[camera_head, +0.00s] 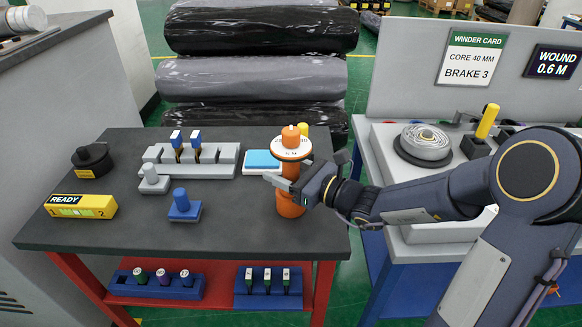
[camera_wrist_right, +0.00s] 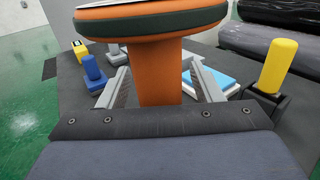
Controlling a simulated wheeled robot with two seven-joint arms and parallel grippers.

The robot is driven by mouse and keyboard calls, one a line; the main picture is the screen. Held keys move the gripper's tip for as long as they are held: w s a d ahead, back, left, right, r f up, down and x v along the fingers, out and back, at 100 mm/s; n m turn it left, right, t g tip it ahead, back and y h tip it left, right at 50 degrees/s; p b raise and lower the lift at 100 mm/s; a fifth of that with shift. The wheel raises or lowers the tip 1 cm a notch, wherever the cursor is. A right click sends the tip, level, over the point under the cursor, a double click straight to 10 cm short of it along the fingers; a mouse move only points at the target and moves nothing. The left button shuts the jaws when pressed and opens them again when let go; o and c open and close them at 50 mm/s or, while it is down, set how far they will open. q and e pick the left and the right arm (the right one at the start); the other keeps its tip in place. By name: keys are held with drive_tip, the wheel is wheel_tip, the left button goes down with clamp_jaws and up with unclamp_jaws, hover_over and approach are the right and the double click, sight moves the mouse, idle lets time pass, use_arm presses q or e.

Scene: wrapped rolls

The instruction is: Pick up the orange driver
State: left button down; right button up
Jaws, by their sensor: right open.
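The orange driver (camera_head: 291,204) stands upright near the right front part of the dark table (camera_head: 120,228). It has a thick orange body, a wide pale-topped disc with a dark rim, and an orange knob on top. My right gripper (camera_head: 288,183) comes in from the right at the body, below the disc. In the right wrist view the orange body (camera_wrist_right: 158,75) stands between the two open fingers (camera_wrist_right: 160,82). Gaps show on both sides of it there, so I see no grip. The disc overhangs the fingers. My left gripper is not in view.
A blue-topped white block (camera_head: 262,160) and a yellow-handled piece (camera_head: 303,130) sit close behind the driver. A grey rack (camera_head: 225,160), blue post block (camera_head: 185,207) and yellow READY box (camera_head: 82,206) lie left. The winder bench (camera_head: 400,240) stands right. The table's front middle is clear.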

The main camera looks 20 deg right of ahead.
drive_tip(key=c, duration=1)
drive_tip(key=shift+w+r, duration=0.1)
drive_tip(key=shift+r, duration=0.05)
